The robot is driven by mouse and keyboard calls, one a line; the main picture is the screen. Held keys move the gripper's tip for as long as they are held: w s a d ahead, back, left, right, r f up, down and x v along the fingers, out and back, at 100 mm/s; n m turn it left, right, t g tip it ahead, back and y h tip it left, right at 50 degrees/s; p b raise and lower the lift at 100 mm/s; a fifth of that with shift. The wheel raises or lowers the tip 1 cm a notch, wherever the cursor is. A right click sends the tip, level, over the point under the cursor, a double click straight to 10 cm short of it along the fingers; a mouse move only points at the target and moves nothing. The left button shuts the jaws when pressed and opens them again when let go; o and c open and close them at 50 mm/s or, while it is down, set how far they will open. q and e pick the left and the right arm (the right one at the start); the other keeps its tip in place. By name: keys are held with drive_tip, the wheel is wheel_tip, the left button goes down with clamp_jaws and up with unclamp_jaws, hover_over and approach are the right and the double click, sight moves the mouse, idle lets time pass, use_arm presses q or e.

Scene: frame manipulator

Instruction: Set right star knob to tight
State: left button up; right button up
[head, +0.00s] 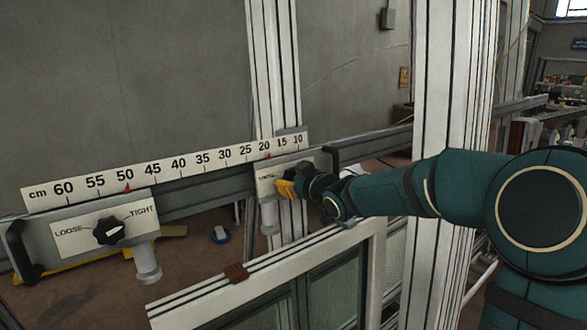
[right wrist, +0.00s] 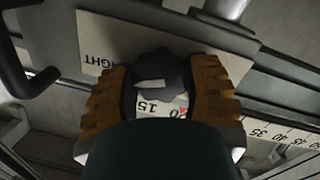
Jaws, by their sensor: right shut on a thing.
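The right star knob (right wrist: 165,68) is dark, with a pale pointer mark on its lower left. It sits on a pale label plate (right wrist: 100,40) with part of the TIGHT lettering at left. My right gripper (right wrist: 163,88) has its yellow-brown fingers on both sides of the knob, shut on it. In the head view my right gripper (head: 289,187) covers most of the knob in front of the right plate (head: 264,182). The pointer's exact direction is hard to tell. My left gripper is not in view.
A centimetre scale (head: 165,170) runs along the rail above the plates. The left star knob (head: 109,231) sits on its LOOSE/TIGHT plate. A black handle (head: 18,252) stands at far left. A white upright profile (head: 440,120) stands close behind my right arm. A framed window (head: 270,275) is below.

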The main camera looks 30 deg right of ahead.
drive_tip(key=shift+m+p, duration=0.95)
drive_tip(key=shift+m, duration=0.15)
drive_tip(key=shift+r, duration=0.1)
drive_tip(key=o, duration=1.2)
drive_tip(key=s, duration=0.4)
drive_tip(key=s+r, duration=0.1)
drive_tip(key=s, duration=0.3)
drive_tip(key=s+r, duration=0.1)
drive_tip(key=s, duration=0.2)
drive_tip(key=shift+s+a, duration=0.1)
drive_tip(key=shift+s, duration=0.3)
